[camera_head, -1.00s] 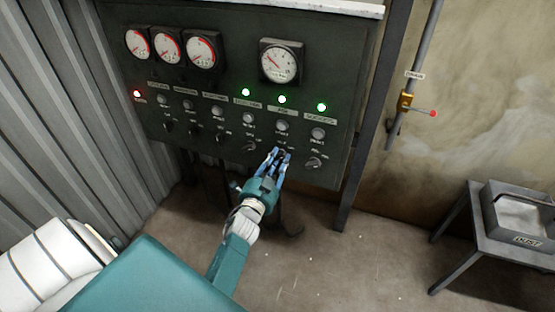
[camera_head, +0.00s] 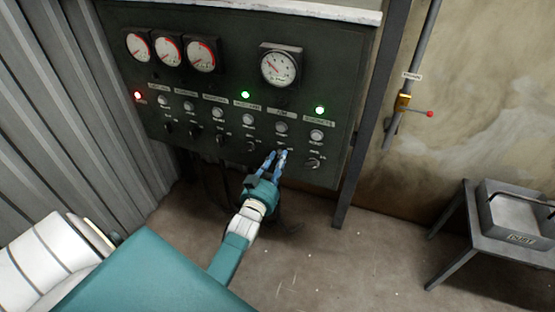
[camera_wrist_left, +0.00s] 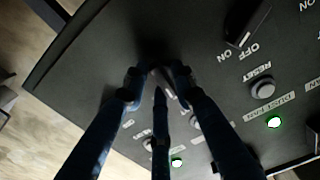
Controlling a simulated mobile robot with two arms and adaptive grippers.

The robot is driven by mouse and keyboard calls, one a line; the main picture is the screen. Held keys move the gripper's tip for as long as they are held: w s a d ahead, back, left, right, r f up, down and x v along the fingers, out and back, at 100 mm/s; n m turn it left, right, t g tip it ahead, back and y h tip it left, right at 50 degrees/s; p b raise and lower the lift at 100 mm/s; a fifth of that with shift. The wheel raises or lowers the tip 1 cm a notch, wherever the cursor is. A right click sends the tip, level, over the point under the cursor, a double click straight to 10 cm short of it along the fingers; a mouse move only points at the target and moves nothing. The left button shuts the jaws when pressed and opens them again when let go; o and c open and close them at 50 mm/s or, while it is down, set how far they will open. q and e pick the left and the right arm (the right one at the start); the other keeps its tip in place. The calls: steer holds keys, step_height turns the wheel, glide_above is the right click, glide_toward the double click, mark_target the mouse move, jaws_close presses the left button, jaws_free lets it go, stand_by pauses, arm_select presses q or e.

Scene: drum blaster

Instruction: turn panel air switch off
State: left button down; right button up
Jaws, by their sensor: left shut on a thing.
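The dark control panel (camera_head: 225,85) fills the upper middle of the head view. Its air switch is a small knob in the lower row, mostly hidden by my left gripper (camera_head: 277,157). The lamp spot above the air column's round button (camera_head: 281,127) is dark. My left gripper is shut on the air switch. My right gripper is not in view.
Green lamps (camera_head: 245,95) and (camera_head: 320,110) glow on either side, and a red lamp (camera_head: 138,95) glows at the left. Neighbouring knobs, such as the right one (camera_head: 313,163), sit close by. A pipe valve (camera_head: 403,102) and a table with a metal box (camera_head: 515,215) stand right.

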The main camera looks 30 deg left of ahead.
arm_select(q)
steer(key=shift+d+f+n, duration=0.3)
steer(key=shift+n, duration=0.3)
steer(key=c, duration=1.8)
jaws_free()
steer(key=shift+o, duration=1.1)
steer(key=shift+d+r, duration=0.1)
steer(key=shift+r, duration=0.1)
steer(key=v, duration=1.2)
